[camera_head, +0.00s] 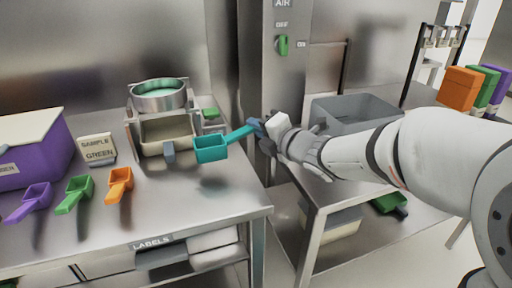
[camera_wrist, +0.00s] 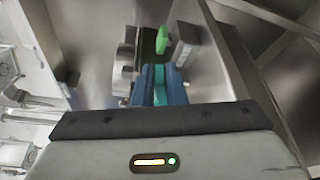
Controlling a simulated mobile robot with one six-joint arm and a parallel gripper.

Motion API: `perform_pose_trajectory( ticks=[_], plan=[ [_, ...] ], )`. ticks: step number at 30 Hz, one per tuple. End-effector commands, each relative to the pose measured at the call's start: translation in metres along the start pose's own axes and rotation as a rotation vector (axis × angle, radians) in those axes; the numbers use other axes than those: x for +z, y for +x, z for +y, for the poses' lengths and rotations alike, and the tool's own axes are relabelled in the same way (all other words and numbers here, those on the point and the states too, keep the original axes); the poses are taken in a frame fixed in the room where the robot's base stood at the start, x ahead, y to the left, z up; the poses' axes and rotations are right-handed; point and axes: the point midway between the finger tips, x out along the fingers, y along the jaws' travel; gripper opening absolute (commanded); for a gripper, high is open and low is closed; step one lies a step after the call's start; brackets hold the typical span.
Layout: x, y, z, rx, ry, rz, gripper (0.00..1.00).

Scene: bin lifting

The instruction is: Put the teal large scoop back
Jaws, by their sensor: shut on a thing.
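The teal large scoop (camera_head: 211,149) is in the head view, with its square cup over the right part of the left table and its handle running up to the right. My gripper (camera_head: 257,129) is shut on the end of that handle. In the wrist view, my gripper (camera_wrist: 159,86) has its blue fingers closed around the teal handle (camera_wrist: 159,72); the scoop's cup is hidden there. The scoop appears held above the table, next to a steel stand with a sieve (camera_head: 160,101).
Purple (camera_head: 30,203), green (camera_head: 75,194) and orange (camera_head: 119,185) scoops stand along the table's left part. A purple bin (camera_head: 38,160) and a "SAMPLE GREEN" sign (camera_head: 96,149) are behind them. A grey bin (camera_head: 350,112) stands on the right table. A steel cabinet with a green switch (camera_head: 283,45) rises behind.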

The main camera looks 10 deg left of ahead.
Motion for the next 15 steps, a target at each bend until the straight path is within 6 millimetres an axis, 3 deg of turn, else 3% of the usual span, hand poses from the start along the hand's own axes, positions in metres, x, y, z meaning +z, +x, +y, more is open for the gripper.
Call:
perform_pose_trajectory(
  ticks=[3,6,15],
  plan=[
    [-0.008,0.003,-0.025,-0.005,0.004,0.000,0.00],
    [-0.011,0.004,-0.036,-0.003,0.003,-0.001,0.00],
    [-0.012,0.004,-0.039,-0.002,0.001,-0.003,0.00]
  ],
)
